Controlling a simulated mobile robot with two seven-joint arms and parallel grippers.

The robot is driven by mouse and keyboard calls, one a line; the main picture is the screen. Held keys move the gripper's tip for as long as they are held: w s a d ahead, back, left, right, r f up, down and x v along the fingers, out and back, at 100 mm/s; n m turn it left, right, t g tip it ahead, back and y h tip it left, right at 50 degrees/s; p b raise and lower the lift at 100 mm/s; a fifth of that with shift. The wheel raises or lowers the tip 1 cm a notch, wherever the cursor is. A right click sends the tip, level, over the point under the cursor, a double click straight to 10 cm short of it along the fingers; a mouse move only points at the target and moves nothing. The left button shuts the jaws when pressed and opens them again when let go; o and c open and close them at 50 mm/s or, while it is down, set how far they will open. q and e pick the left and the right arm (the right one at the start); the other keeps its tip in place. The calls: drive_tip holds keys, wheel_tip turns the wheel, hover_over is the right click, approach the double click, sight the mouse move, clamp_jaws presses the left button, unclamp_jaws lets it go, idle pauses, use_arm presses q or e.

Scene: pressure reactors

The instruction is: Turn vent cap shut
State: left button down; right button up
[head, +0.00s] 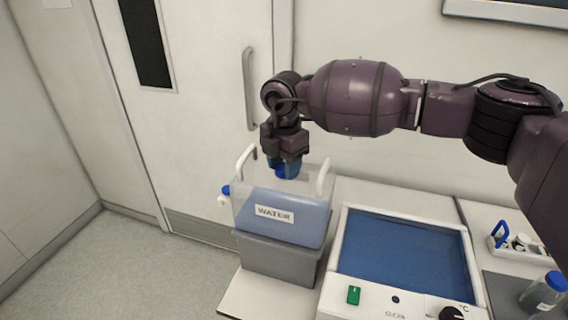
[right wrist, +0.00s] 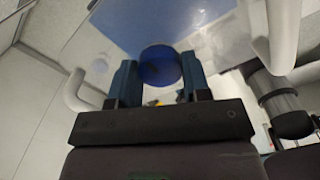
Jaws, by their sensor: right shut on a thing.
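The blue vent cap (head: 288,171) sits on top of a clear water container (head: 312,228) labelled WATER. It also shows in the right wrist view (right wrist: 160,66) as a round blue disc between two blue fingers. My right gripper (head: 287,160) points down over the container and is shut on the cap. The same gripper fills the lower middle of the right wrist view (right wrist: 160,80). The cap's threads and neck are hidden. My left gripper is not in view.
The container stands on a grey block (head: 275,260) at the bench's left end, with white handles at both sides and a blue-topped tap (head: 225,193) at its left. A bath with a blue surface (head: 402,255) stands to its right. A blue-capped bottle (head: 545,290) is far right.

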drive_tip(key=shift+r, duration=0.15)
idle(0.3)
drive_tip(key=o, duration=0.9)
drive_tip(key=shift+o, duration=0.2)
wheel_tip(320, 180, up, 11)
drive_tip(key=b, duration=0.1)
drive_tip(key=shift+f, duration=0.2)
